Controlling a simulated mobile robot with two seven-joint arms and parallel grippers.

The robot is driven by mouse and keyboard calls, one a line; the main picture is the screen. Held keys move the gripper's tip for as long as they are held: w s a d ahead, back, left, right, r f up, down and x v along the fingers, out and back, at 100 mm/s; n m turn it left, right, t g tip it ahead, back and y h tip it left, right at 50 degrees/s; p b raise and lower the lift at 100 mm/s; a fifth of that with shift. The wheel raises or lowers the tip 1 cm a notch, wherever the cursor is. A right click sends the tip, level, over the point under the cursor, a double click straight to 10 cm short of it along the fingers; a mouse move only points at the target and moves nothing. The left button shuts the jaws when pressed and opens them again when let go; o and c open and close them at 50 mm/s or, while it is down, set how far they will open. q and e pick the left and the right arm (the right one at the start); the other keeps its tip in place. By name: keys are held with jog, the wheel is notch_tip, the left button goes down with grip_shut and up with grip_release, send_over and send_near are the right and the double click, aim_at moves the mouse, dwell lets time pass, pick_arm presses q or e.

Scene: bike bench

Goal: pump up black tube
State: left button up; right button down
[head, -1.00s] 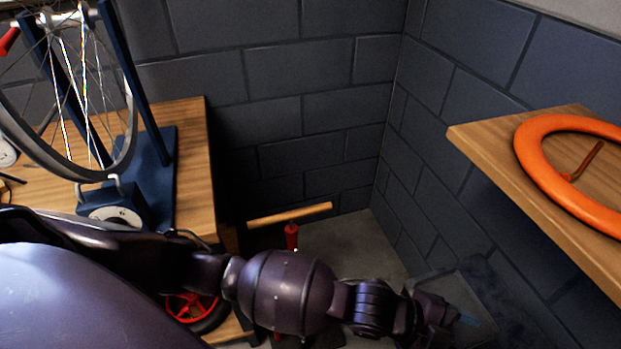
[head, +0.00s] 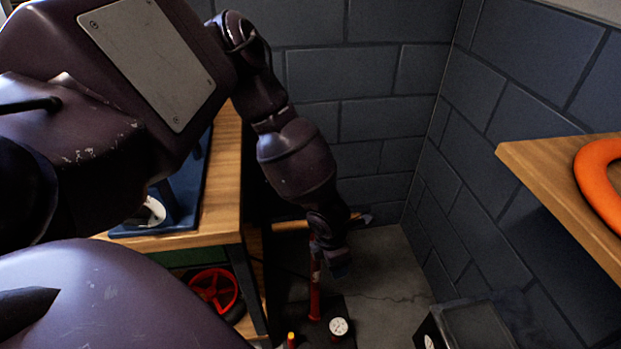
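The floor pump (head: 315,297) stands upright on the floor, with a red barrel, a wooden T-handle (head: 290,225) and a dark base. A white gauge (head: 338,327) sits at its foot. My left gripper (head: 342,248) hangs at the right part of the handle and hides some of it. I cannot tell whether its fingers touch the handle or how far apart they are. No black tube can be clearly made out. My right gripper is not in view.
The wooden bench (head: 222,200) stands left of the pump, with a red wheel (head: 214,288) beneath it. An orange ring (head: 600,185) lies on the wooden shelf (head: 545,170) at right. A dark box (head: 465,325) stands at lower right. Some floor between is bare.

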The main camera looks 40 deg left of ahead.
aim_at(303, 228)
pick_arm(q)
jog(key=w+a+r+m+y, duration=0.1)
jog(key=w+a+r, duration=0.15)
jog(key=a, duration=0.45)
jog(key=w+a+r+m+y, duration=0.1)
jog(key=w+a+r+y, duration=0.15)
jog(key=a, duration=0.35)
jog(key=shift+h, duration=0.35)
jog(key=f+b, duration=0.1)
jog(key=f, duration=0.2)
jog(key=a+f, duration=0.1)
jog(key=f, duration=0.1)
jog(key=f+b, duration=0.1)
jog(key=f, duration=0.2)
jog(key=shift+w+a+f+b, duration=0.1)
jog(key=shift+a+f+b, duration=0.2)
jog(key=shift+a+f, duration=0.05)
jog(key=shift+w+a+f, duration=0.15)
jog(key=shift+w+f, duration=0.05)
jog(key=shift+f, duration=0.65)
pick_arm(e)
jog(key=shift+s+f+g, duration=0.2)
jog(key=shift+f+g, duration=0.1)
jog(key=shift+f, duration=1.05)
